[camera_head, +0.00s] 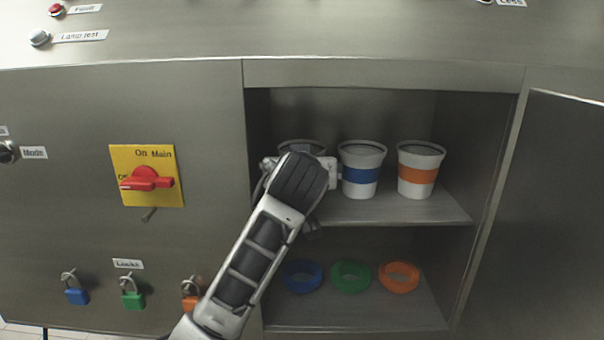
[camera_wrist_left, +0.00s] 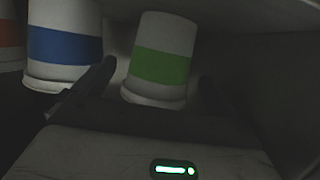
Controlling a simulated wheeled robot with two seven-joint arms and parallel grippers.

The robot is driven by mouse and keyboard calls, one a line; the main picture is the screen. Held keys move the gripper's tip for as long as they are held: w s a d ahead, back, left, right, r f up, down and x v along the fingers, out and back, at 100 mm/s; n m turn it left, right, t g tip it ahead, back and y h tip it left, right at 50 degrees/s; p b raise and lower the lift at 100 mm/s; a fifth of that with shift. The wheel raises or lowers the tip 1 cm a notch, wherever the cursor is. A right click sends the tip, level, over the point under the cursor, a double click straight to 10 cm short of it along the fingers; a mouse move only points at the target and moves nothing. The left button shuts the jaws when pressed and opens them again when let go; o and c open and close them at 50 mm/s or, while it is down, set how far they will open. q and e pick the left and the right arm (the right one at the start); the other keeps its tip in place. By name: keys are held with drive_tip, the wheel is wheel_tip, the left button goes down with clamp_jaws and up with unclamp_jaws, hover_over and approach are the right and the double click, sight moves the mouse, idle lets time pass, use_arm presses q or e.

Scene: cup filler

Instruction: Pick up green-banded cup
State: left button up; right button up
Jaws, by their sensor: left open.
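The green-banded cup (camera_wrist_left: 162,62) is white with a wide green band and stands at the left end of the upper shelf (camera_head: 395,210). In the head view only its rim (camera_head: 302,144) shows; my left arm hides the rest. My left gripper (camera_head: 300,172) is open at this cup. In the wrist view the cup lies between the two fingers, one at its left and a dark one at its right. I cannot tell whether either finger touches it. My right gripper is not in view.
A blue-banded cup (camera_head: 361,172) stands close to the right of my gripper, with an orange-banded cup (camera_head: 418,172) beyond it. Blue (camera_head: 302,288), green (camera_head: 350,290) and orange (camera_head: 399,290) rings lie on the lower shelf. The cabinet door (camera_head: 560,210) stands open at the right.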

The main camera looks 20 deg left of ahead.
use_arm(q)
drive_tip(key=shift+x, duration=0.75)
drive_tip(key=c, duration=1.1)
